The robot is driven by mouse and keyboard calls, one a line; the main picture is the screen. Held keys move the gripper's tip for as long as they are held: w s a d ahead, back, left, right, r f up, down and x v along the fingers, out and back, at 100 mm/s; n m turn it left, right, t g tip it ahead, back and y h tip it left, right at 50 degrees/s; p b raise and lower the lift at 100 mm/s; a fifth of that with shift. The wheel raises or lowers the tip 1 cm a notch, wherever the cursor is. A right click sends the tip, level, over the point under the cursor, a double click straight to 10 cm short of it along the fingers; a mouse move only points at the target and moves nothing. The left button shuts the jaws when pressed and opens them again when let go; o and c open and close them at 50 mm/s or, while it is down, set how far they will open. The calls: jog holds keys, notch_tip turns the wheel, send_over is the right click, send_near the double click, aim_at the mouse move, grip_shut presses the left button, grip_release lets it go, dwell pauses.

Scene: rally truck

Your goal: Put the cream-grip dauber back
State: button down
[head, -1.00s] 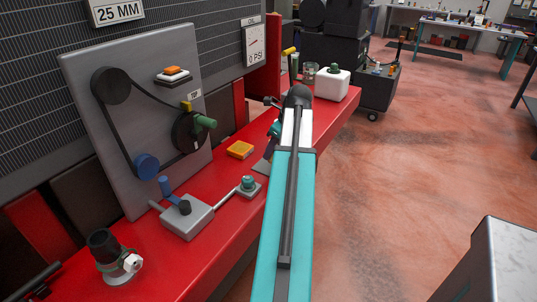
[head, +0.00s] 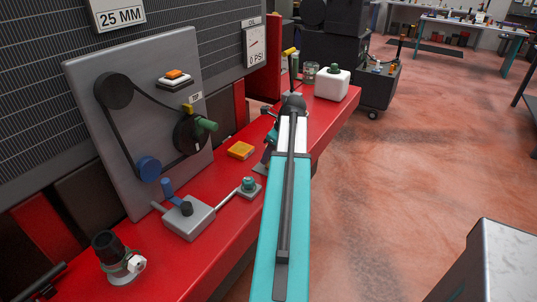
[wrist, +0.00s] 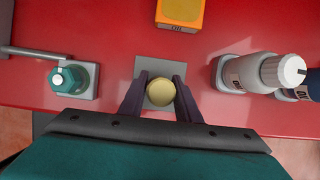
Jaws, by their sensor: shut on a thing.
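My gripper (wrist: 160,82) is shut on the cream-grip dauber (wrist: 160,94). From above in the wrist view, only the dauber's round cream top shows between the two dark fingers. A grey square plate (wrist: 148,67) lies on the red bench under the fingers, and the dauber overlaps it in the view. I cannot tell whether the dauber's lower end touches the plate. In the head view my arm hides the dauber and most of the gripper.
On the red bench (head: 226,221), a yellow-orange box (wrist: 181,13) lies beyond the plate. A teal-knobbed fitting (wrist: 72,79) with a pipe is to the left. A white-capped bottle (wrist: 264,72) stands close on the right. A white block (head: 331,84) is farther along.

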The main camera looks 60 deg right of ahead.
jog(key=shift+f, duration=0.25)
jog(key=c, duration=1.3)
grip_release()
jog(key=shift+f+b, duration=0.1)
jog(key=shift+b, duration=0.55)
jog(key=b+v, duration=0.1)
jog(key=v, duration=1.3)
jog(key=shift+b, duration=0.35)
